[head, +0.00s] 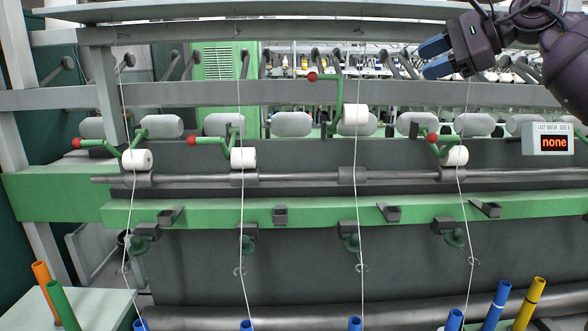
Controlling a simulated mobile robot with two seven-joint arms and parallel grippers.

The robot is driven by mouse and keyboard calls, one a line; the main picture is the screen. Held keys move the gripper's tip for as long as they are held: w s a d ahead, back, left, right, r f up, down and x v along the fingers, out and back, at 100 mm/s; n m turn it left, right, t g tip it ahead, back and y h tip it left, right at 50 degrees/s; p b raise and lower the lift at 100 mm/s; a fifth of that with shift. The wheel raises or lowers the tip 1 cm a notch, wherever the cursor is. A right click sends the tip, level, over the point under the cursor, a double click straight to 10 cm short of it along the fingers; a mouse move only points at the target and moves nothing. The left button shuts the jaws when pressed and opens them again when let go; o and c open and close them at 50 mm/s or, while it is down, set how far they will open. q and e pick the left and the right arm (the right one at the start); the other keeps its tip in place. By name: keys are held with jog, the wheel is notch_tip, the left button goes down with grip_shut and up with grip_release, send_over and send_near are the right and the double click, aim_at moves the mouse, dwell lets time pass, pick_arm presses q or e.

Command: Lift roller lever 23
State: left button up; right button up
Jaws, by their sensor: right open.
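Several green roller levers with red knobs and white rollers line the spinning frame. The far left lever (103,143), the second lever (208,142) and the far right lever (438,143) are down, their rollers close to the grey shaft. The third lever (338,85) is raised, with its white roller (356,115) higher than the others. No number is readable, so I cannot tell which is lever 23. My right gripper (435,57), with blue fingertips, is open and empty at the upper right, above and apart from the far right lever. My left gripper is out of view.
A sign (551,139) reading "none" stands at the right. White yarns run down past the rollers. A long grey shaft (300,178) and a green rail (330,213) cross the frame. Coloured tubes stand upright along the bottom, including a yellow tube (530,303).

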jog(key=s+a+r+m+t+y, duration=0.1)
jog(key=s+a+r+m+y, duration=0.2)
jog(key=a+r+m+y, duration=0.45)
jog(key=w+f+m+t+h, duration=0.35)
jog(key=f+m+t, duration=0.65)
jog(key=f+m, duration=1.15)
jog(key=s+d+f+m+h, duration=0.25)
jog(key=f+m+h, duration=0.25)
jog(key=f+m, duration=0.65)
jog(key=s+d+f+m+h, duration=0.2)
jog(key=s+f+m+h, duration=0.45)
jog(key=f, duration=0.85)
jog(key=s+d+f+m+g+h, duration=0.1)
jog(key=s+f+m+g, duration=0.1)
jog(key=s+f, duration=0.6)
jog(key=s+d+f+m+g+h, duration=0.1)
jog(key=s+f+m, duration=0.3)
jog(key=s+f, duration=0.5)
jog(key=s+d+f+m+g+h, duration=0.1)
jog(key=s+d+f+m+g, duration=0.1)
jog(key=s+f, duration=0.7)
notch_tip(320, 180, down, 2)
jog(key=shift+d+m+g, duration=0.3)
jog(key=shift+m+g, duration=0.6)
